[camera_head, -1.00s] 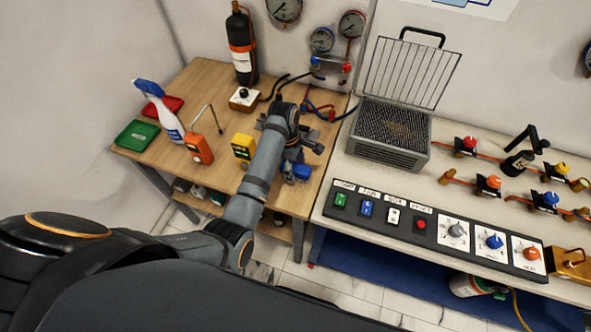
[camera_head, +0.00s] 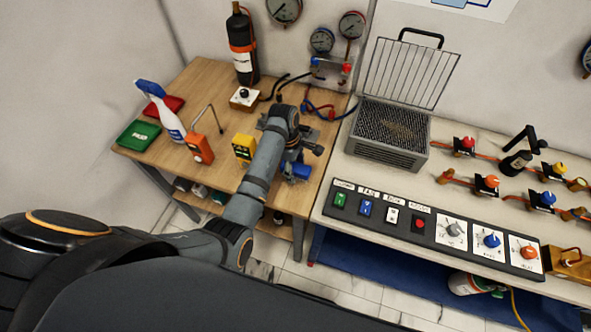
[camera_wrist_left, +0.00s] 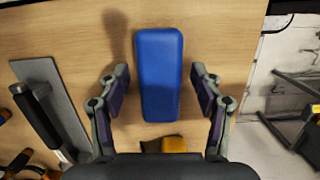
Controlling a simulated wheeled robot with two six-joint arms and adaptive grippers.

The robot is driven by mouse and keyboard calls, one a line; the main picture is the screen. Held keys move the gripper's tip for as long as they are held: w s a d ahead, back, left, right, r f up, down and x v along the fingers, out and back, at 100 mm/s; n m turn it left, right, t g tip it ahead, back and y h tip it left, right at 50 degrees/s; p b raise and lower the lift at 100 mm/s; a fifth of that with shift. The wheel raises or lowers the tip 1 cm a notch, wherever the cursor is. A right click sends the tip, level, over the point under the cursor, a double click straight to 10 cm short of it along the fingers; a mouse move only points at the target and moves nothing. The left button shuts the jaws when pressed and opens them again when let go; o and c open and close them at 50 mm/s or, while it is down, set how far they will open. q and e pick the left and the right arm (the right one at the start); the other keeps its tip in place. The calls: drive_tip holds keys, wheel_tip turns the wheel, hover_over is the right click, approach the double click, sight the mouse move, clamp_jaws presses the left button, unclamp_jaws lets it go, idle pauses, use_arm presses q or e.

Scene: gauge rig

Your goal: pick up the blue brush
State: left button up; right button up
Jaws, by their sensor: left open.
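The blue brush (camera_wrist_left: 160,70) shows in the left wrist view as a blue block on the wooden table, upper middle of the picture. My left gripper (camera_wrist_left: 160,88) is open above it, with one finger on each side of its near part. Gaps show between the fingers and the brush, so it is not held. In the head view, the blue brush (camera_head: 298,171) shows partly beside my left gripper (camera_head: 290,165), whose wrist hides some of it. My right gripper is not in view.
A yellow device (camera_head: 243,147) and an orange device (camera_head: 200,148) stand left of my arm. A spray bottle (camera_head: 164,112) stands further left. A grey metal tool (camera_wrist_left: 52,105) lies left of the gripper. A control bench (camera_head: 330,205) is to the right.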

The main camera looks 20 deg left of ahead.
use_arm(q)
drive_tip(key=c, duration=1.3)
